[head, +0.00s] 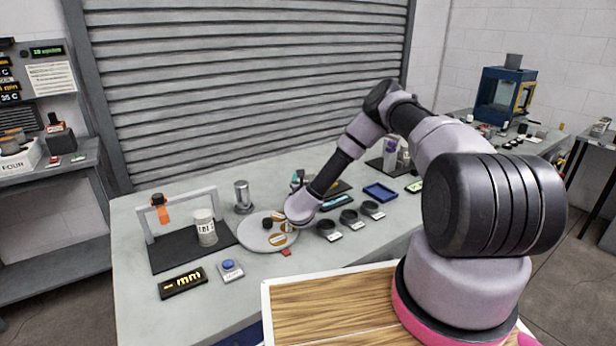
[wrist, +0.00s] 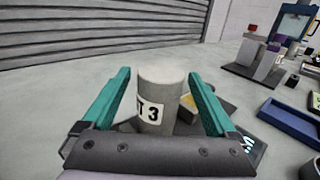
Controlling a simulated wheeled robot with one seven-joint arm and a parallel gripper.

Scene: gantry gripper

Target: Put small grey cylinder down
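A small grey cylinder (wrist: 162,88) with a white label reading "T 3" stands upright between the teal fingers of my gripper (wrist: 158,75) in the wrist view. The right fingertip looks very close to its side, and a thin gap seems to show at the left. I cannot tell whether the fingers press on it. Its base is low in the view, near a dark pad (wrist: 222,106), and I cannot tell whether it touches a surface. In the head view, my gripper (head: 297,181) reaches low over the table and mostly hides the cylinder.
A round pale plate (head: 257,242) lies left of my gripper. Several dark round dishes (head: 350,218) stand at its right, and a blue tray (head: 380,192) lies farther right. A metal cylinder (head: 242,196) and a white jar (head: 205,228) under a small gantry (head: 150,222) stand left.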

